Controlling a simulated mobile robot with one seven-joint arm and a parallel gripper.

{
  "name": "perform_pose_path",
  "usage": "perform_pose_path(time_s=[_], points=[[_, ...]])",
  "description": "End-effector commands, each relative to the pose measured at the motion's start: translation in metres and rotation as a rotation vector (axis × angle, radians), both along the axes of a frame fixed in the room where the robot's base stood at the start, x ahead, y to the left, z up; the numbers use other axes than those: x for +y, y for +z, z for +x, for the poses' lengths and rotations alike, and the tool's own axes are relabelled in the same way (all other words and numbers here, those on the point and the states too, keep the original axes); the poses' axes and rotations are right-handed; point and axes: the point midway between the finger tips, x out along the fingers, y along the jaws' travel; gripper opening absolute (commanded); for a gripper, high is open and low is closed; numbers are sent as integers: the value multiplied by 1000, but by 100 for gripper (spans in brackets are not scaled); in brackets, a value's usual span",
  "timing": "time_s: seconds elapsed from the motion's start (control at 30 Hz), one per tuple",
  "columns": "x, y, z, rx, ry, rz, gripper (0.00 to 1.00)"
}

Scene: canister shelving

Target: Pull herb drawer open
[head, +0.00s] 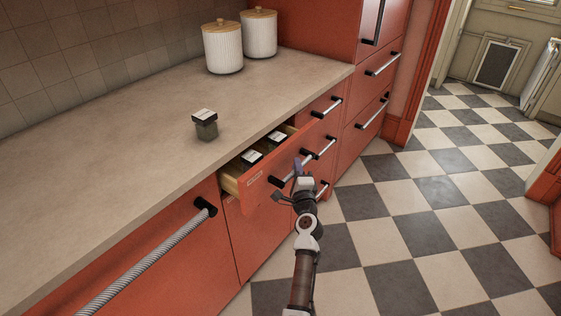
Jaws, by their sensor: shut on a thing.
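The herb drawer (256,188) is partly pulled out from under the counter, with an orange-red front and a small label. The fingers and wrist hide part of the handle, so the exact grip is hard to see.
A similar jar (205,125) stands on the counter (110,175) above the drawer. Two white ribbed canisters with wooden lids, one nearer (222,50) and one farther (259,35), stand at the back.

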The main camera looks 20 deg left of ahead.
Motion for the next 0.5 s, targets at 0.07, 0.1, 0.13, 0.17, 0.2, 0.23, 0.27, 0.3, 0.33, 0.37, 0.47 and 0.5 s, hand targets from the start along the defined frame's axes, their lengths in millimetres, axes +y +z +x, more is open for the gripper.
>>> perform_pose_path(time_s=[0.07, 0.1, 0.13, 0.17, 0.2, 0.23, 0.27, 0.3, 0.33, 0.37, 0.47, 0.5], points=[[-25, -4, -8, 1, -6, -3, 0], [-36, -4, -12, 0, -7, -2, 0], [-44, -5, -15, 1, -6, -2, 0], [-52, -5, -18, 0, -7, -1, 0], [-62, -5, -22, 1, -6, -1, 0], [-70, -5, -25, 0, -6, -1, 0], [-78, -5, -27, 0, -7, -1, 0], [-88, -6, -31, 1, -6, -2, 0], [-96, -5, -34, 0, -7, -2, 0], [-103, -5, -37, 0, -6, -1, 0], [-127, -5, -46, 1, -5, -1, 0], [-136, -5, -49, 1, -5, -1, 0]])
